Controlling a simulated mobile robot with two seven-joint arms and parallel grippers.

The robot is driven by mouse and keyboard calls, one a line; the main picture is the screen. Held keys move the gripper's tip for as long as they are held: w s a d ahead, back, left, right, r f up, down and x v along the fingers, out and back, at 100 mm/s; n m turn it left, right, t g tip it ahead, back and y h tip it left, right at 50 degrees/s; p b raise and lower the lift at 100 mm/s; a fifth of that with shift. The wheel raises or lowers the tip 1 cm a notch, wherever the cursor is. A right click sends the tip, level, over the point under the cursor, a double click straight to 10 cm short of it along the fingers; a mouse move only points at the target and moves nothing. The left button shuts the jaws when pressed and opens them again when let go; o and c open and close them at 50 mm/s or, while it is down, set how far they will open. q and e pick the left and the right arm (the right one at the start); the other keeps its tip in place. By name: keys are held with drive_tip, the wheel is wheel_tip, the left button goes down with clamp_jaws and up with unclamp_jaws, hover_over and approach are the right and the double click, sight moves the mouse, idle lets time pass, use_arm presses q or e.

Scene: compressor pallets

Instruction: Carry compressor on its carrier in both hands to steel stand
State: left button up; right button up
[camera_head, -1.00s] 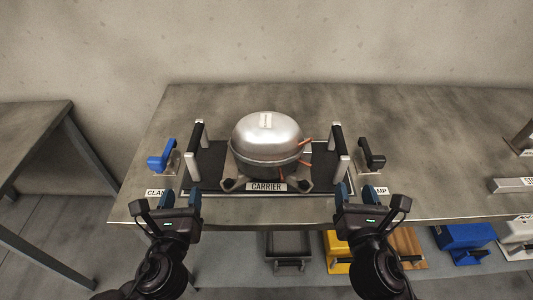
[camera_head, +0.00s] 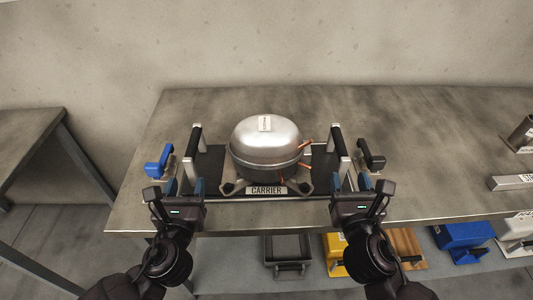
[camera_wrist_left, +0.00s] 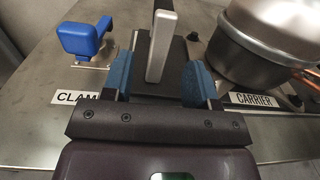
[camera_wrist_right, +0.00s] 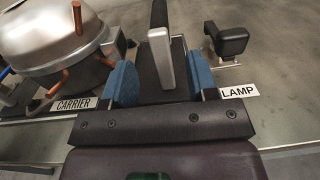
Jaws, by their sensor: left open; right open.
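The silver dome-shaped compressor (camera_head: 266,142) sits on the black carrier (camera_head: 212,168), labelled CARRIER, on the steel table. The carrier has a bar handle on each side, the left handle (camera_head: 192,150) and the right handle (camera_head: 336,148). My left gripper (camera_head: 185,187) is open at the near end of the left handle; in the left wrist view its blue fingers stand on either side of the handle's silver post (camera_wrist_left: 160,45). My right gripper (camera_head: 350,185) is open at the near end of the right handle, its fingers straddling the post (camera_wrist_right: 161,58). No contact shows.
A blue clamp (camera_head: 158,162) stands left of the carrier and a black clamp (camera_head: 371,156) stands right of it. Steel parts (camera_head: 516,183) lie at the table's right end. Another table (camera_head: 28,140) is at left.

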sight(190, 172)
use_arm(q)
drive_tip(key=shift+w, duration=3.5)
use_arm(e)
drive_tip(key=shift+w, duration=3.5)
use_arm(q)
clamp_jaws()
use_arm(e)
clamp_jaws()
